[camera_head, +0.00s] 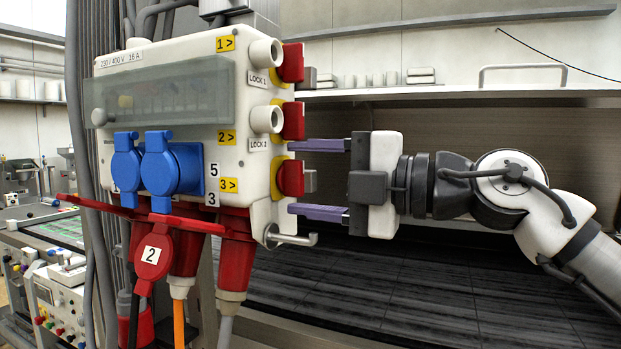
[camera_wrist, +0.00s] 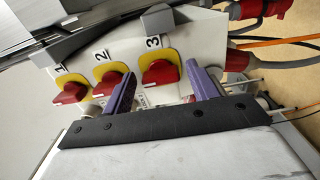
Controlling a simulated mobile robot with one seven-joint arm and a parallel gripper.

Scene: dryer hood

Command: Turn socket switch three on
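Socket switch three is the lowest red rotary knob (camera_head: 290,178) on a yellow plate, on the right side of the white socket box (camera_head: 240,85). In the wrist view, knob three (camera_wrist: 160,73) sits under the label 3. My gripper (camera_head: 293,178) is open, with one purple finger above the level of knob three and the other below it. In the wrist view my gripper (camera_wrist: 165,82) has its fingers on either side of this knob, with gaps visible. Contact with the knob cannot be told. Its exact turn position is unclear.
A metal hook (camera_head: 292,238) juts out below the lower finger. Blue sockets (camera_head: 172,165) and red plugs (camera_head: 236,260) are at left.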

